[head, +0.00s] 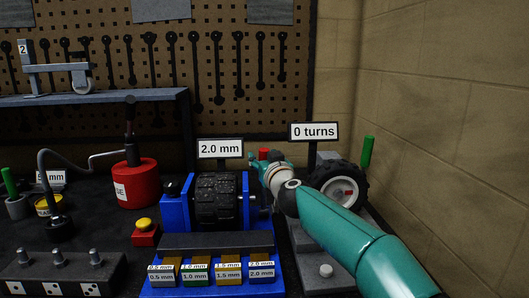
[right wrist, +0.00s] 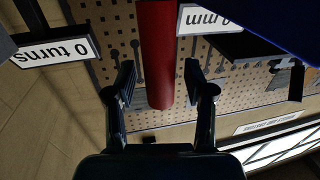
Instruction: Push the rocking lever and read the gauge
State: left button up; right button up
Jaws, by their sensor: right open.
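A red rod-like handle (right wrist: 158,50) stands between the fingers of my right gripper (right wrist: 160,82) in the right wrist view, with a visible gap on each side. The fingers are open. In the head view a small red tip (head: 264,153) shows just behind my right wrist, which hides what is below it. Two signs stand near it: one reads "2.0 mm" (head: 220,149), the other "0 turns" (head: 313,131). I cannot make out a dial gauge or tell which part is the rocking lever. My left gripper is not in view.
A blue stand with a black ribbed roller (head: 217,199) is left of my right arm; a wheel (head: 342,192) is behind it. A red can (head: 135,183) with an upright black handle, a yellow button (head: 145,224) and labelled blocks share the bench. A wall closes the right.

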jog(key=shift+w, duration=0.15)
grip_shut()
dwell(0.4)
jog(key=s+t+b, duration=0.1)
jog(key=s+b, duration=0.1)
jog(key=b, duration=0.5)
jog(key=s+f+t+b, duration=0.1)
jog(key=s+b, duration=0.1)
jog(key=b, duration=0.4)
jog(key=s+f+n+t+y+b, duration=0.1)
jog(key=s+t+b, duration=0.1)
jog(key=b, duration=0.5)
jog(key=shift+s+b, duration=0.15)
jog(key=shift+b, duration=0.2)
jog(key=shift+r, duration=0.1)
